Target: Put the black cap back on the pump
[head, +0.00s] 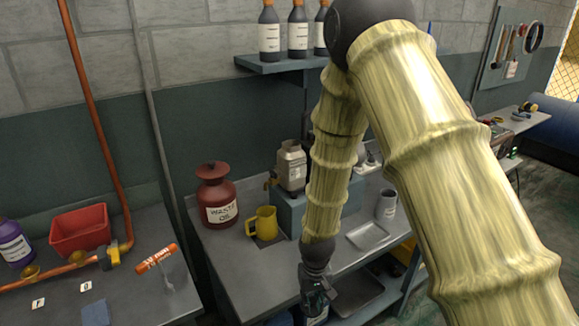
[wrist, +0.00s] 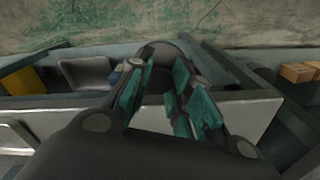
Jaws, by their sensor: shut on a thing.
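The pump (head: 291,168) is a silver-grey unit with a short upright neck, standing on a blue-grey block on the bench by the wall. Its top shows pale metal. My gripper (head: 316,297) points down near the bench's front edge, in front of and below the pump and apart from it.
A yellow jug (head: 262,223) and a red waste oil can (head: 216,197) stand left of the pump. A shallow tray (head: 368,236) and a grey cup (head: 386,204) are to its right. A wall shelf (head: 272,66) with dark bottles hangs above. My arm hides part of the bench.

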